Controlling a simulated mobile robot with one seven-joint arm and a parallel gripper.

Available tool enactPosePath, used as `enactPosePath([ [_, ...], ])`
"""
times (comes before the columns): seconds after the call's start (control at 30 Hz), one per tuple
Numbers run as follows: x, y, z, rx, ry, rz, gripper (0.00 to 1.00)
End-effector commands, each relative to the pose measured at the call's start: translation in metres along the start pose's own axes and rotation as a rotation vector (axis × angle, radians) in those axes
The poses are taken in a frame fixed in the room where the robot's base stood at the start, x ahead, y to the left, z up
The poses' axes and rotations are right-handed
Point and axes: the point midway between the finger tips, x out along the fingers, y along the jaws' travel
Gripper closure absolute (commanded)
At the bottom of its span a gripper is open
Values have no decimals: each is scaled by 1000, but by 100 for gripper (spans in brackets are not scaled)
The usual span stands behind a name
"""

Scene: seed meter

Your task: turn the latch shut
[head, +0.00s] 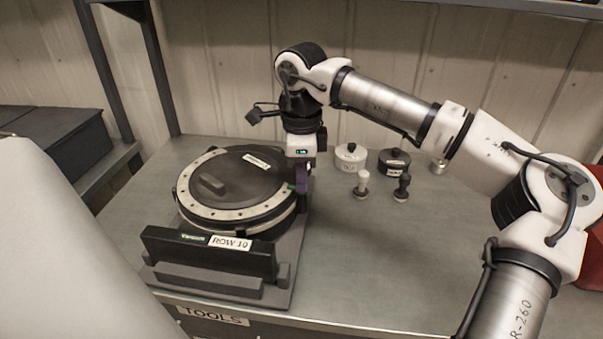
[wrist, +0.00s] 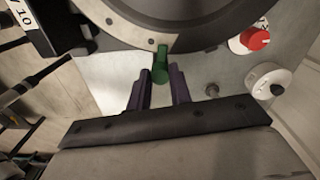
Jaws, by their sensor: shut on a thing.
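The seed meter (head: 195,213) is a round drum with a dark lid (head: 228,178) and a pale dotted rim, held in a dark stand. The green latch (wrist: 160,66) sits at the drum's edge, on its right side in the head view, where only a sliver of green shows beside my gripper (head: 303,181). In the wrist view my gripper (wrist: 161,73) has its two purple fingers on either side of the latch and is shut on it. The latch's inner end meets the drum's rim; how far it is turned is hard to tell.
A white canister (head: 350,157), a black canister (head: 394,161), a white-knobbed tool (head: 362,183) and a black-knobbed tool (head: 402,187) stand right of the meter. A "ROW 10" plate (head: 230,243) fronts the stand. The bench's front right is clear.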

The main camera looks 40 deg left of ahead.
Motion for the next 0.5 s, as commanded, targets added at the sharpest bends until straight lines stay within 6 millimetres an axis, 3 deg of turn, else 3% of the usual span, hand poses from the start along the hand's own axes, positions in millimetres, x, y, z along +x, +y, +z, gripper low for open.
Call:
enactPosePath([
  [0.43, 0, 0, 0, -11, -1, 0, 100],
  [0.47, 0, 0, 0, -11, -1, 0, 77],
  [0.5, 0, 0, 0, -11, -1, 0, 72],
])
